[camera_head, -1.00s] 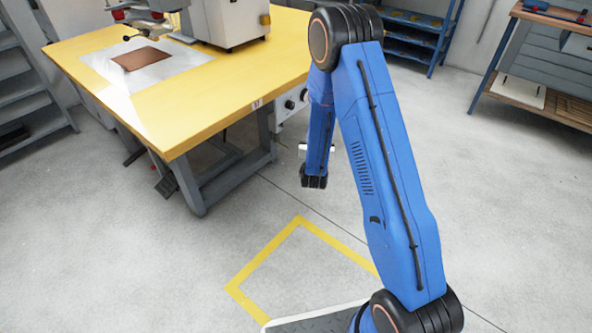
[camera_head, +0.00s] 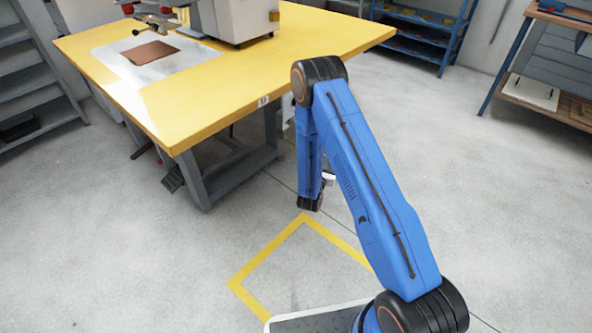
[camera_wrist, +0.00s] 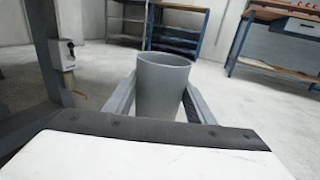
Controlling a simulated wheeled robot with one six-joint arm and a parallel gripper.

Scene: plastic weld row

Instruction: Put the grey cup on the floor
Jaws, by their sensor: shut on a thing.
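The grey cup (camera_wrist: 161,86) is upright between the two fingers of my gripper (camera_wrist: 160,104) in the wrist view. The fingers press on it from left and right, and its open rim faces up. Its lower part is hidden behind the wrist housing. The pale concrete floor (camera_head: 240,225) shows in the head view, and it also shows behind the cup in the wrist view (camera_wrist: 245,110). In the head view my arm hangs down over the floor to the right of the yellow table, and the cup is hidden there.
A yellow-topped table (camera_head: 215,105) with a machine (camera_head: 235,18) stands at the left. A yellow line (camera_head: 260,255) marks the floor in front. Blue shelves (camera_head: 425,32) and a workbench (camera_head: 545,75) stand at the back. Open floor lies between them.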

